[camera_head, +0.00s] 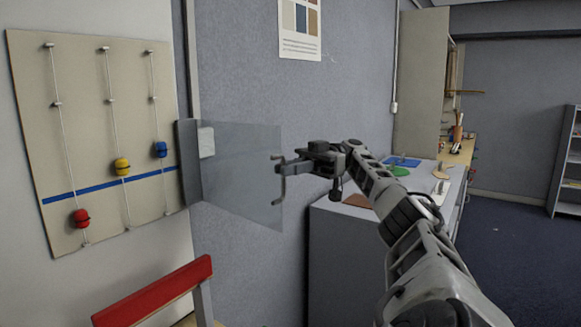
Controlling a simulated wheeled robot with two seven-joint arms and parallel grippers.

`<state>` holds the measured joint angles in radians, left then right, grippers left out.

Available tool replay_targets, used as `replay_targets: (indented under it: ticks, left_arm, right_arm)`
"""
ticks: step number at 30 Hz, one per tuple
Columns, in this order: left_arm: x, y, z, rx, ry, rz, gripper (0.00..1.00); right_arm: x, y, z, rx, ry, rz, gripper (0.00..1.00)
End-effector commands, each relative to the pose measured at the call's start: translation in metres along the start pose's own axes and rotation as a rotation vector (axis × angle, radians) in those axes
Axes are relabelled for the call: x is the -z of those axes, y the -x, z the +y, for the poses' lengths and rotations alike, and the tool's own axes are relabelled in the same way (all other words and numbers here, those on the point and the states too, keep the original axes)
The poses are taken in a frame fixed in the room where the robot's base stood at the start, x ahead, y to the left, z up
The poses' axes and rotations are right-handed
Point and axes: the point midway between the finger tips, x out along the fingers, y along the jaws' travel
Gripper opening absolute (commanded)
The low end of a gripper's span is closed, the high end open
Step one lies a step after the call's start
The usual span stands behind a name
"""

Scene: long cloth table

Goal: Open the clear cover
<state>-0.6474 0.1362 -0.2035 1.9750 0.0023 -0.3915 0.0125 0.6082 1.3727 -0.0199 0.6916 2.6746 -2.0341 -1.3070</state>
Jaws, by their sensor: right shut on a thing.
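The clear cover (240,175) is a see-through, slightly tinted panel at the left of the middle. Its left side meets a grey upright frame (190,160) at the wall corner, and its right edge looks nearer to me, so it appears swung out from the wall. A small white plate (206,142) shows at its left side. My right gripper (281,171) is at the cover's right edge, shut on it, with its arm reaching in from the lower right. The exact contact is small and hard to make out. My left gripper is out of view.
A beige board (95,130) with cords and red, yellow and blue pieces hangs at the left. A red-topped chair back (155,292) stands below it. A grey counter (340,240) with small items is behind my right arm. Open floor (510,250) lies at the right.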

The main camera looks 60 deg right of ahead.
Motion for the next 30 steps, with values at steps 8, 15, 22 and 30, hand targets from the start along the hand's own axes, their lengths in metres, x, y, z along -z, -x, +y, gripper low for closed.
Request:
replay_targets:
  ticks: [8,15,22,30]
  left_arm:
    - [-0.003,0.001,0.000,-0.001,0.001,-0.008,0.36]
    - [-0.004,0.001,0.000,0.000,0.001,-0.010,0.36]
    - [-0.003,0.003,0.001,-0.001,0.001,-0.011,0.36]
    - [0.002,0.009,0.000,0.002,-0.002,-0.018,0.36]
  right_arm:
    - [-0.001,-0.003,0.006,-0.020,-0.003,0.011,0.31]
    - [0.000,0.000,0.004,-0.025,-0.003,0.009,0.31]
    - [0.005,0.000,0.004,-0.023,0.000,0.009,0.31]
    - [0.038,0.000,0.004,-0.023,0.006,0.013,0.31]
